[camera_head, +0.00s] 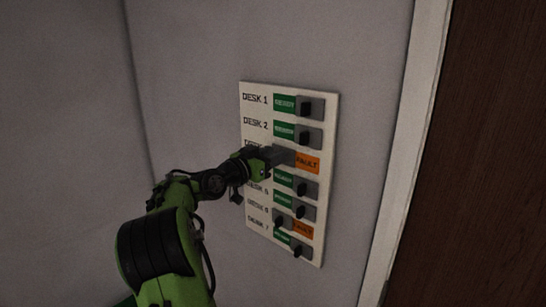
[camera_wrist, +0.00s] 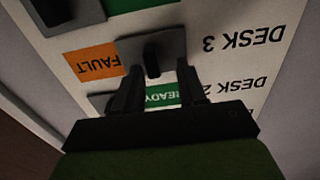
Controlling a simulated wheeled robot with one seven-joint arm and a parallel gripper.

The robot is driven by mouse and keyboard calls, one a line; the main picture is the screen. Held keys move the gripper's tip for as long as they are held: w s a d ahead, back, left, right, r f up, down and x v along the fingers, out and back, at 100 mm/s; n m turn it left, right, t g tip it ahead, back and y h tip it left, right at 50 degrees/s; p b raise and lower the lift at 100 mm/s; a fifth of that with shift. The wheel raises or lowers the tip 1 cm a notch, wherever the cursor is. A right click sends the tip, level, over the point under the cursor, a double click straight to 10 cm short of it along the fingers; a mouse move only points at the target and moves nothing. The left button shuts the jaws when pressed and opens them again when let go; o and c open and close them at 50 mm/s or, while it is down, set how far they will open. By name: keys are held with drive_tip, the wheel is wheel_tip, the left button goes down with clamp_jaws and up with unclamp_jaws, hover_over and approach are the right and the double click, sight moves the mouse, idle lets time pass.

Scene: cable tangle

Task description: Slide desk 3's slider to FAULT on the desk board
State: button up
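The white desk board (camera_head: 254,113) hangs on the wall, with a slider in each row. In the wrist view, upside down, the DESK 3 label (camera_wrist: 243,41) stands beside desk 3's slider (camera_wrist: 152,58), a grey plate with a black knob. The plate sits at the label end of its row, with the orange FAULT mark (camera_wrist: 95,62) uncovered at its other side. My gripper (camera_wrist: 161,74) is open, its two fingers apart near the knob; I cannot tell whether they touch it. In the head view my gripper (camera_head: 270,156) hides most of that row's label.
Desk 2's slider (camera_head: 307,135) and desk 4's slider (camera_head: 303,186) are close above and below, with green READY marks showing. Desk 6's slider (camera_head: 281,220) is at the left with FAULT showing. A door frame (camera_head: 408,150) stands right of the board.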

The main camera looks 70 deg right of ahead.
drive_tip(key=shift+a, duration=0.15)
drive_tip(key=b+v, duration=0.3)
drive_tip(key=v, duration=1.2)
drive_tip(key=shift+w+a, duration=0.2)
drive_tip(key=shift+a, duration=0.05)
drive_tip(key=shift+f, duration=0.1)
